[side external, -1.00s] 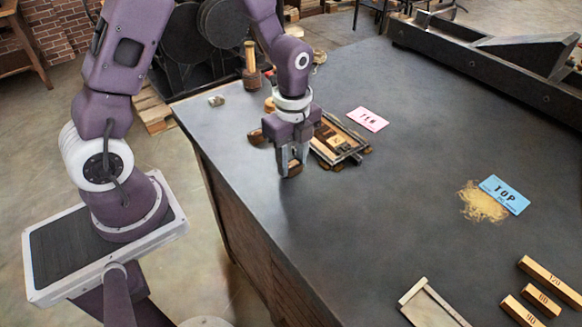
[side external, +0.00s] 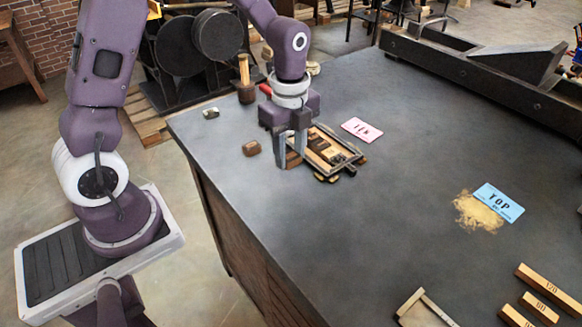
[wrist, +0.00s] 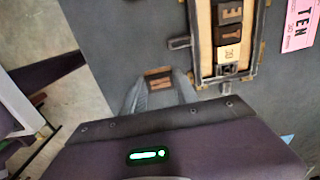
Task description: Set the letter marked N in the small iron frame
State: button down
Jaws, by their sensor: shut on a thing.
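My gripper (side external: 289,160) is shut on a small wooden letter block (wrist: 159,79). The block shows between the fingertips in the wrist view; I cannot read its mark for certain. The small iron frame (side external: 322,178) lies flat on the bench just right of the gripper. In the wrist view the frame (wrist: 191,40) is above and right of the held block, which is outside it. Inside the frame sit a dark block with a pale E (wrist: 230,13) and a pale block (wrist: 231,52) nearer its close end. The fingers partly hide the frame's left side in the side view.
A loose brown block (side external: 252,148) lies left of the gripper. A pink TEN card (side external: 362,130) lies beyond the frame. A wooden-handled tool (side external: 245,82) and a small metal piece (side external: 211,113) stand behind.

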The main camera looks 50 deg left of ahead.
jog(key=w+a+r, duration=0.7)
jog(key=w+a, duration=0.3)
jog(key=w, duration=0.2)
jog(key=f, duration=1)
jog(key=shift+w, duration=0.2)
jog(key=shift+f, duration=0.55)
jog(key=c, duration=0.9)
grip_release()
jog(key=shift+c, duration=0.2)
